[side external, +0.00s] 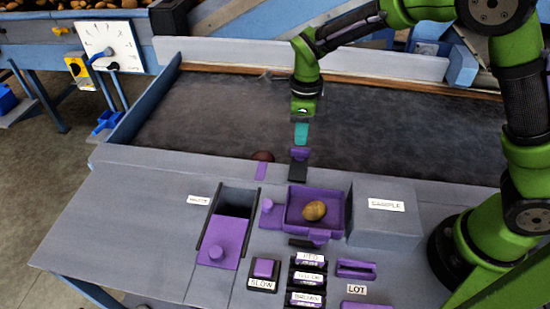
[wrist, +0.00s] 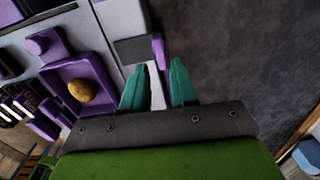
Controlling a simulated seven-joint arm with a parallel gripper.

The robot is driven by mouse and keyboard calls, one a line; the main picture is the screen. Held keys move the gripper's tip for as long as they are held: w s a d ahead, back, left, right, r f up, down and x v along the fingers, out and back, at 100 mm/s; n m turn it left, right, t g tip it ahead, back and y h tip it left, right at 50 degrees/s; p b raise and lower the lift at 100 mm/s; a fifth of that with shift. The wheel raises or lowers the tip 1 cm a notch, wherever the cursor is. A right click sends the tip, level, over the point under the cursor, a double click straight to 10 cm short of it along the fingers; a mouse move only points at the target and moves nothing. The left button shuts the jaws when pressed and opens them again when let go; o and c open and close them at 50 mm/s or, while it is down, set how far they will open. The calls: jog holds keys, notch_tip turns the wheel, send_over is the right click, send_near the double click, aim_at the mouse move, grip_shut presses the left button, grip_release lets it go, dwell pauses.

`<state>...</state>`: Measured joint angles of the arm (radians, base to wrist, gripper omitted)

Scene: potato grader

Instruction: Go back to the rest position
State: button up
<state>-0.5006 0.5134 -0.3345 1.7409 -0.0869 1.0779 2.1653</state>
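My gripper (side external: 301,134) has teal fingers and hangs over the near edge of the dark belt, above a black block with a purple top (side external: 299,157). In the wrist view the two teal fingers (wrist: 160,88) stand apart with nothing seen held between them. A purple piece (wrist: 158,50) shows just beyond the fingertips there. A brown potato (side external: 314,210) lies in a purple tray (side external: 341,208) on the grey bench, to the near side of my gripper. The potato (wrist: 82,90) and tray (wrist: 62,70) also show at the left of the wrist view.
The bench holds a bin with a purple lid (side external: 218,250), a SLOW button (side external: 264,268), labelled blocks (side external: 308,278) and a grey SAMPLE box (side external: 384,222). The belt (side external: 210,115) is mostly clear.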

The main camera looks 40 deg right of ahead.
jog(key=shift+n, duration=0.5)
jog(key=shift+s+f+n, duration=0.25)
jog(key=shift+n, duration=0.65)
jog(key=s+d+r+n+t+y, duration=0.1)
jog(key=s+d+r+n+t, duration=0.2)
jog(key=s+r+n, duration=0.5)
jog(key=s+d+r+n+t+y, duration=0.1)
jog(key=s+d+r+n+t, duration=0.3)
jog(key=s+r+n, duration=0.5)
jog(key=shift+s+r+n, duration=0.15)
jog(key=shift+s+n, duration=0.35)
jog(key=shift+n, duration=1.2)
